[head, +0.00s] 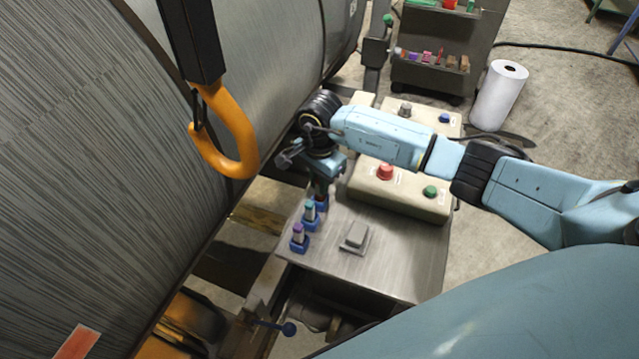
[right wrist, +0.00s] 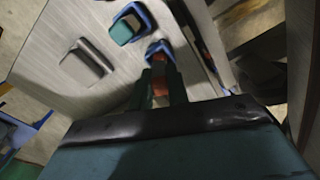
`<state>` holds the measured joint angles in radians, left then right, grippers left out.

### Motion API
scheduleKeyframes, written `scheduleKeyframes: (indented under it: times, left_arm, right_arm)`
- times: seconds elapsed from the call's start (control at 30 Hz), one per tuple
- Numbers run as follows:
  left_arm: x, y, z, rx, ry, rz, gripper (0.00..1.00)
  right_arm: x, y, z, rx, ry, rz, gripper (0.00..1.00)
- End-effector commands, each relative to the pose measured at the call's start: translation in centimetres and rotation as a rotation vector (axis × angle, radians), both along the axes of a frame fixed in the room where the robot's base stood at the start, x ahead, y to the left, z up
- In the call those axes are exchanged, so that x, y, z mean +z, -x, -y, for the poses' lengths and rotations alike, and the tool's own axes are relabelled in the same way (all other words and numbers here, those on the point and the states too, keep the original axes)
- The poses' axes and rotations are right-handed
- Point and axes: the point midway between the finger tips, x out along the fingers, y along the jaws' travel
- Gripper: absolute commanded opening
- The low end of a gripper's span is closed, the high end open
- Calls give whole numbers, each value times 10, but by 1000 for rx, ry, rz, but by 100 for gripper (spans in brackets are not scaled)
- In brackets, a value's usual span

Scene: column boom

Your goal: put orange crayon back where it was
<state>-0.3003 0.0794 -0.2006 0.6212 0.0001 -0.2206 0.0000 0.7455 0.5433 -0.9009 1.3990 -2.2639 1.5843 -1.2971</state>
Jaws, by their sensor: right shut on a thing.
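My right gripper (head: 321,188) points down at the far left part of the metal table top (head: 390,255). In the right wrist view its fingers (right wrist: 160,88) are shut on the orange crayon (right wrist: 160,70). The crayon's far end meets a blue holder (right wrist: 152,47); I cannot tell how deep it sits. In the head view this holder (head: 322,204) is the farthest of a row, and the gripper mostly hides the crayon. Nearer are a blue holder with a teal-topped crayon (head: 309,211) and one with a purple-topped crayon (head: 298,231). My left gripper is not in view.
A grey block on a plate (head: 354,237) lies right of the holders. A control box (head: 400,195) with red and green buttons stands behind. A large metal roll (head: 90,150) and a hanging orange hook (head: 240,130) are at left. The table's front right is clear.

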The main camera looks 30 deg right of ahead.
Motion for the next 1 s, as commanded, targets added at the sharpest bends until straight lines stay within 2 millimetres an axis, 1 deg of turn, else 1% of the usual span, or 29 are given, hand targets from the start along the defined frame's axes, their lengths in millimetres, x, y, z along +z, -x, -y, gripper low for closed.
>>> scheduleKeyframes:
  times: [0.03, 0.1, 0.4, 0.43, 0.6, 0.87, 0.97, 1.0]
  left_arm:
    - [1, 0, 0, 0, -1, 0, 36]
    - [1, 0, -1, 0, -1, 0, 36]
    - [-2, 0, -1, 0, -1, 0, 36]
    - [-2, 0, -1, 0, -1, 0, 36]
    - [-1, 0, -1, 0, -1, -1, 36]
    - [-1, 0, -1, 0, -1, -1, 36]
    - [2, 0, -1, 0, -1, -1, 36]
    - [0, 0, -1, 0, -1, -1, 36]
  right_arm:
    - [-8, 1, 0, -2, -1, -4, 0]
    - [-14, 0, 0, -2, -1, -1, 0]
    - [-16, 0, 0, -1, 1, 1, 0]
    - [-17, 0, 0, -1, 0, 0, 18]
    - [-16, 0, 0, -1, 0, 0, 38]
    - [-15, 0, 0, -1, 0, 0, 38]
    - [-11, 0, 0, -1, -1, 2, 38]
    - [-7, -1, 0, 0, 0, 4, 38]
